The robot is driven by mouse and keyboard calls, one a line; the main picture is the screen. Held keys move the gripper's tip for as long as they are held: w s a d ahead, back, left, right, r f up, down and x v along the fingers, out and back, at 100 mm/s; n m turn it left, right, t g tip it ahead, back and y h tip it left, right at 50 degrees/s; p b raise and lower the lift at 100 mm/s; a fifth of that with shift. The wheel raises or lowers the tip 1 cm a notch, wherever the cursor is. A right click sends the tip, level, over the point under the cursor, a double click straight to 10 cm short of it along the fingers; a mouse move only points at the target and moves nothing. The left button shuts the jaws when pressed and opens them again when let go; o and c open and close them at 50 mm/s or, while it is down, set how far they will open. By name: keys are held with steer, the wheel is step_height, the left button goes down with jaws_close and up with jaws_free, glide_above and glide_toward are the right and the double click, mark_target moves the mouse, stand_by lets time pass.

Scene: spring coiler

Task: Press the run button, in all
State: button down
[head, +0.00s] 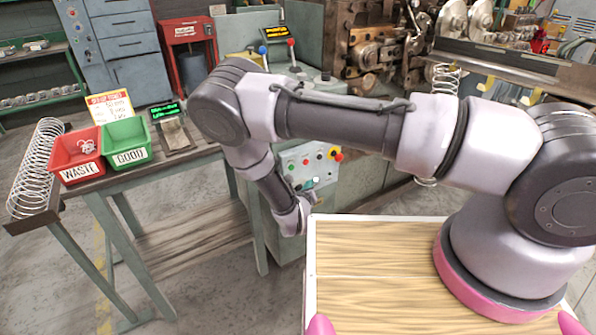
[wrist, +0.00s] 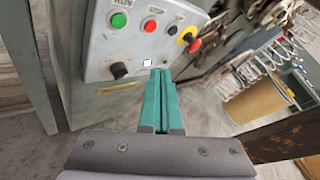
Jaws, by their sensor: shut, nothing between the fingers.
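The run button is the green one (wrist: 118,20) under the "RUN" lettering, at the upper left of the grey control panel (wrist: 97,48) in the wrist view. In the head view my arm's end hides most of the gripper.
The panel also has a red button (wrist: 149,25), a small dark control (wrist: 172,29), a red-and-yellow stop button (wrist: 190,39), a black knob (wrist: 119,70) and a small white square (wrist: 147,63). A red WASTE bin (head: 77,155) and green GOOD bin (head: 126,143) stand on the left bench.

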mark_target(291, 168)
steer(key=shift+s+f+n, duration=0.2)
steer(key=shift+f+n, duration=0.1)
steer(key=shift+f, duration=0.05)
steer(key=shift+w, duration=0.1)
steer(key=shift+w+a, duration=0.8)
steer(key=shift+w, duration=0.4)
steer(key=shift+w+a, duration=0.85)
steer(key=shift+w, duration=0.3)
steer(key=shift+w+a, duration=0.8)
steer(key=shift+w, duration=0.4)
steer(key=shift+w, duration=0.1)
steer(key=shift+w+a, duration=0.25)
